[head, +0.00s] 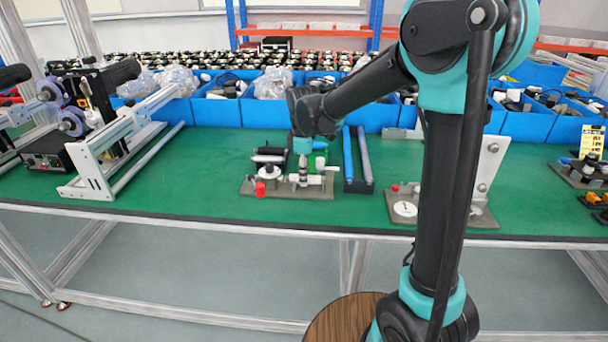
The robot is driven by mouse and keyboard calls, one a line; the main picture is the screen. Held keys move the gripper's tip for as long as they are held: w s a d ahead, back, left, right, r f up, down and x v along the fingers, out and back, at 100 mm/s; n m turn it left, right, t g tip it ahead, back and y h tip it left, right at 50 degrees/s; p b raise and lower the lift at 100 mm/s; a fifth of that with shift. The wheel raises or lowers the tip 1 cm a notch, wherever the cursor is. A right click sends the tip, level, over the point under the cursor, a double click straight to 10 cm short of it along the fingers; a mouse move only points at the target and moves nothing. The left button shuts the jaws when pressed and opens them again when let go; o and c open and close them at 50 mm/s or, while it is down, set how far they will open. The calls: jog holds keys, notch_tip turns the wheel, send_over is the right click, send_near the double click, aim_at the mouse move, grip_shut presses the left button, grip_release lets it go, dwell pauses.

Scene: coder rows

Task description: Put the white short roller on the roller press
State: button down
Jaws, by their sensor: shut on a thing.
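My gripper (303,172) points down over a small fixture with a grey base plate, which I take to be the roller press (318,192), on the green table. It is shut on a small pale piece at the fixture, apparently the white short roller (312,180). The piece is tiny here, and I cannot tell whether it touches the fixture. The fixture carries a white round part and a red knob at its left.
A black tray with a blue and a grey long roller (364,155) lies just right of the fixture. A second fixture (470,215) with an upright plate stands further right. A metal frame machine (95,170) is at left. Blue bins (216,112) line the back.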

jog(key=c, duration=1.2)
grip_release()
notch_tip(320, 180, up, 12)
jog(key=shift+s, duration=0.35)
